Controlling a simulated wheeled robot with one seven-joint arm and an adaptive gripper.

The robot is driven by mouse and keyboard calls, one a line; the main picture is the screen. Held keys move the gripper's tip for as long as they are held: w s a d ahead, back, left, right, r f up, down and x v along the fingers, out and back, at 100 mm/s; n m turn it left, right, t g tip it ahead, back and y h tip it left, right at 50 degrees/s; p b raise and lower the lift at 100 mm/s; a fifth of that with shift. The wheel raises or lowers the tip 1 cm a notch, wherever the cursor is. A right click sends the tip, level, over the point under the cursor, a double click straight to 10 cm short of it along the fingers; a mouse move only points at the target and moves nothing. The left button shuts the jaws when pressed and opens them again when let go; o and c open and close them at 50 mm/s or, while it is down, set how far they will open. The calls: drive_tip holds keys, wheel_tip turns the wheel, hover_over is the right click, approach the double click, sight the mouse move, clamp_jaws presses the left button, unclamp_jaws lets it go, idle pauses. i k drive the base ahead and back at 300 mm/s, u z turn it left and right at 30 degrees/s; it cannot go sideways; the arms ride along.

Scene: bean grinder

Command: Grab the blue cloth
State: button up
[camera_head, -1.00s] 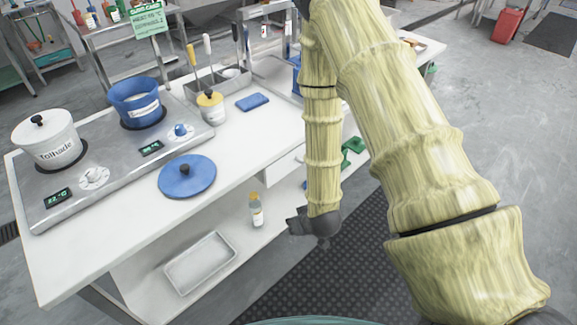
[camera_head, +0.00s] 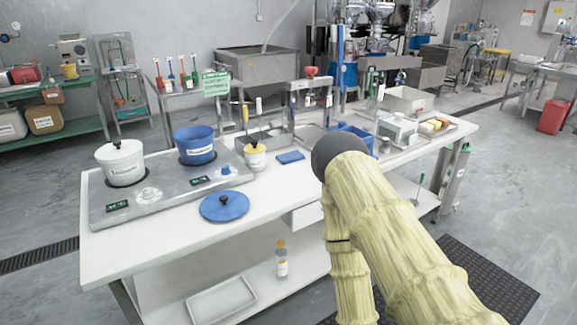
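A small flat blue cloth (camera_head: 291,157) lies on the white table (camera_head: 262,192), right of a small white pot with a yellow lid (camera_head: 255,157). It looks like a folded rectangle and nothing covers it. My arm comes up from the bottom right, with its dark elbow over the table's front edge, to the right of the cloth and apart from it in the picture. The lower part of my arm runs down out of the frame, and my gripper is not seen.
A blue lid (camera_head: 224,206) lies left of the cloth. A blue pot (camera_head: 196,146) and a white pot (camera_head: 121,163) stand on a metal hotplate (camera_head: 165,183). A blue bin (camera_head: 351,137) stands to the right. A bottle (camera_head: 281,260) and tray (camera_head: 221,301) are on the lower shelf.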

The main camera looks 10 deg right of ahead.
sight(294, 156)
drive_tip(key=z, duration=0.8)
drive_tip(key=i, duration=0.9)
drive_tip(key=u, duration=0.1)
